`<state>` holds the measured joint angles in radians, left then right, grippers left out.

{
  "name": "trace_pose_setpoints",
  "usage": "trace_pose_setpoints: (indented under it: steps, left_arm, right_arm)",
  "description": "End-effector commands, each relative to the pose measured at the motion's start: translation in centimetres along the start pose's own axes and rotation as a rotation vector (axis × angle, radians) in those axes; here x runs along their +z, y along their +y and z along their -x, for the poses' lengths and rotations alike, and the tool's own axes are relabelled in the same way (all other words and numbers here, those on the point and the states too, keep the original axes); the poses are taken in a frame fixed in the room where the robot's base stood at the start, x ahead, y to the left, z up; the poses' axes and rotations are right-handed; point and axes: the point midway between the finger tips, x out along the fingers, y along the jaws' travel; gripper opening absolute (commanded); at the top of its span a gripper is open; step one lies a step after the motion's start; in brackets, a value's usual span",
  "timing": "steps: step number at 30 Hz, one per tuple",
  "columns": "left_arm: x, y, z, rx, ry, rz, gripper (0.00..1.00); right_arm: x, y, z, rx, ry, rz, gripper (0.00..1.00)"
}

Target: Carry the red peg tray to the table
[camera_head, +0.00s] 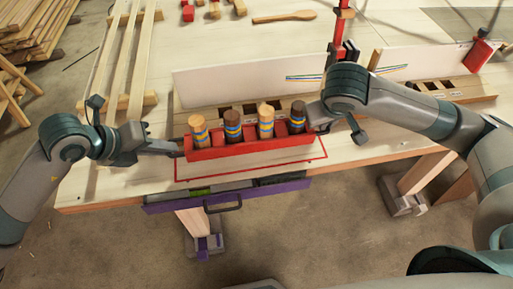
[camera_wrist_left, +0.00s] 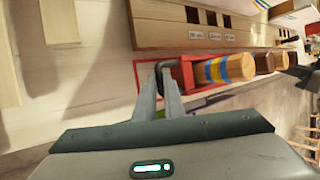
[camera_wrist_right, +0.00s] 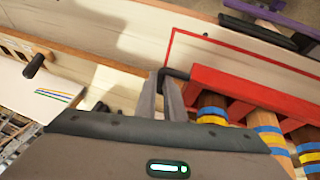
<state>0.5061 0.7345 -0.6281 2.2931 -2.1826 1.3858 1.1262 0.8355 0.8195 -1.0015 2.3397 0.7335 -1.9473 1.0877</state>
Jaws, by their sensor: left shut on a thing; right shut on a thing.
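The red peg tray (camera_head: 236,148) is at the front of the wooden table (camera_head: 100,188), by a red outlined rectangle (camera_head: 250,174). It holds several wooden pegs with blue and yellow bands, such as this light peg (camera_head: 266,121). I cannot tell whether the tray touches the tabletop. My left gripper (camera_head: 181,146) is shut on the tray's left end handle, which also shows in the left wrist view (camera_wrist_left: 162,66). My right gripper (camera_head: 318,122) is shut on the dark handle at the tray's right end, seen in the right wrist view (camera_wrist_right: 178,74).
A white board (camera_head: 225,85) with blue and yellow curves stands behind the tray. A slotted wooden block (camera_head: 440,90) lies at right. A wooden spatula (camera_head: 285,17) and long laths (camera_head: 124,55) lie farther back. A purple drawer (camera_head: 228,197) is under the front edge.

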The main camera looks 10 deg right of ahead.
Motion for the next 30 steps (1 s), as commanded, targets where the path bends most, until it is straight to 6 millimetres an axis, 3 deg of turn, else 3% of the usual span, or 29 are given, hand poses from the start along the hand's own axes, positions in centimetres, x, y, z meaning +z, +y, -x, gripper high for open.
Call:
trace_pose_setpoints:
  steps: [30]
  left_arm:
    - [-0.2, 0.9, -0.8, 0.006, -0.004, 0.001, 0.0]
  right_arm:
    - [0.4, 0.1, -1.1, 0.009, 0.0, -0.004, 0.0]
